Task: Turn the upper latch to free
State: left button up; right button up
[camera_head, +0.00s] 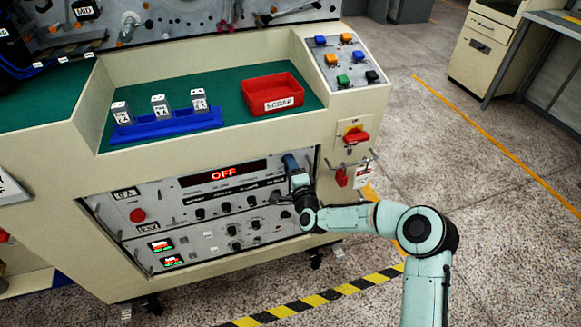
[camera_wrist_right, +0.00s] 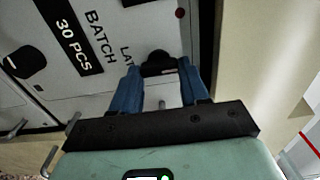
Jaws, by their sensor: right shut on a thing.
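My right gripper (camera_head: 290,163) reaches the upper right part of the grey control panel (camera_head: 160,198) on the front of the machine. In the right wrist view its blue fingers (camera_wrist_right: 159,68) are on either side of a black knob (camera_wrist_right: 158,58) and shut on it. The printed word beside the knob starts with "LAT", and the rest is partly hidden. In the head view the gripper and wrist hide the knob. The knob's exact angle is hard to tell. My left gripper is not in view.
The panel display (camera_head: 223,173) reads "OFF". A red handle (camera_head: 356,136) and a red padlock-like tag (camera_head: 342,177) are right of the panel. A red scrap bin (camera_head: 250,101) and a blue rack (camera_head: 165,127) with several labelled blocks stand on the green shelf above.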

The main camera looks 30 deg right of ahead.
dwell(0.4)
jog(key=o, duration=1.1)
jog(key=shift+c, duration=0.2)
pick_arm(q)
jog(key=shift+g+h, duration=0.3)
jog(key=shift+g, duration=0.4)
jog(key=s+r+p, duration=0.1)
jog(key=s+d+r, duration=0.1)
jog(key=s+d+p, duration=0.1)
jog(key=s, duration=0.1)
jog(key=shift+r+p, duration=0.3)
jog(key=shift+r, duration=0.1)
pick_arm(e)
jog(key=v, duration=1.3)
jog(key=shift+s+a, duration=0.15)
jog(key=shift+s, duration=0.05)
